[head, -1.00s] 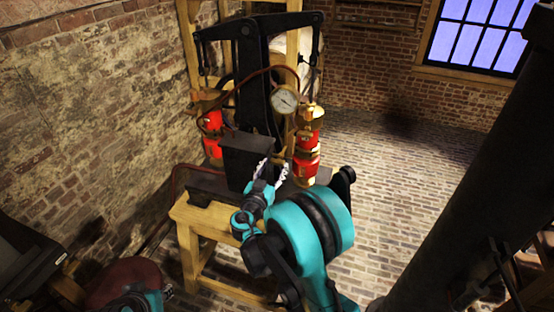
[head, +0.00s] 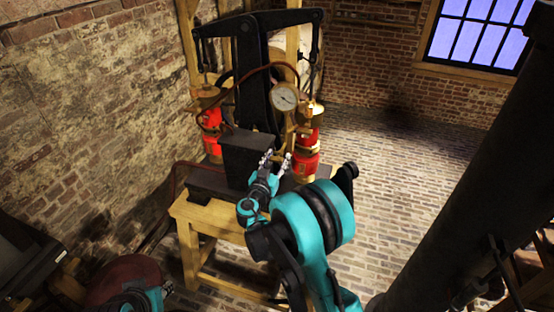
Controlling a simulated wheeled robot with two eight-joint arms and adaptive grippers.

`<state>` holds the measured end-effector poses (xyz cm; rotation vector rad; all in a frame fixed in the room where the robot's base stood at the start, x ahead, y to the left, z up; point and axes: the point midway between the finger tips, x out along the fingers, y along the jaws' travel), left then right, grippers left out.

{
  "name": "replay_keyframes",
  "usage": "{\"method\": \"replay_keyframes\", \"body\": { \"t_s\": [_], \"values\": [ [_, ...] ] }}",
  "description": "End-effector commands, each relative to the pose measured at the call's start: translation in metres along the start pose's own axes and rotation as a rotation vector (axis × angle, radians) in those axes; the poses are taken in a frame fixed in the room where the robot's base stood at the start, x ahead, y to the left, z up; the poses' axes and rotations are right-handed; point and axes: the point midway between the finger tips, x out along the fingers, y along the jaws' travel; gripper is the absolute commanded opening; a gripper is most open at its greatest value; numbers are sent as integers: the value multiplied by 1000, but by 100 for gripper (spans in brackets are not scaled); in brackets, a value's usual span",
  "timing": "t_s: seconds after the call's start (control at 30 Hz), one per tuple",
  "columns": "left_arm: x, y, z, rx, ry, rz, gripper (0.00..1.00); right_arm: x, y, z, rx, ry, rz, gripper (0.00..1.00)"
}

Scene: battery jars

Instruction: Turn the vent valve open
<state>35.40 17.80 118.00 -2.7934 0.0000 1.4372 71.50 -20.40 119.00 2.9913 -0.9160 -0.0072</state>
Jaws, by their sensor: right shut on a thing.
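My right gripper (head: 276,158) is at the front of the black pump apparatus (head: 252,80), just right of a dark box (head: 247,152). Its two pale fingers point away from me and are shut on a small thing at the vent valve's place. The valve itself is hidden by the fingers and wrist, so its angle cannot be told. A round pressure gauge (head: 285,97) sits above the gripper. A red jar with brass fittings (head: 306,162) stands just right of the fingers. Another red jar (head: 211,119) stands at the left. My left gripper is out of view.
The apparatus stands on a wooden bench (head: 205,219). A brick wall (head: 90,120) runs close on the left. Brick floor (head: 415,170) lies open to the right. A thick dark column (head: 480,170) slants across the right side.

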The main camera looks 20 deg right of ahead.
Motion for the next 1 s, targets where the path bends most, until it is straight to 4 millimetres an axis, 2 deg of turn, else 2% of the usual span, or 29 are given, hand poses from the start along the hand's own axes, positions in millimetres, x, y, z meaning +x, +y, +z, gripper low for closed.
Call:
{"method": "replay_keyframes", "body": {
  "t_s": [0.37, 1.0],
  "values": [
    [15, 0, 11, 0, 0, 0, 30, 0, -1, 2, -195, 1, 0, 15],
    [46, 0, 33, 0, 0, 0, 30, 0, -4, 4, -798, 1, -1, 15]
  ]
}}
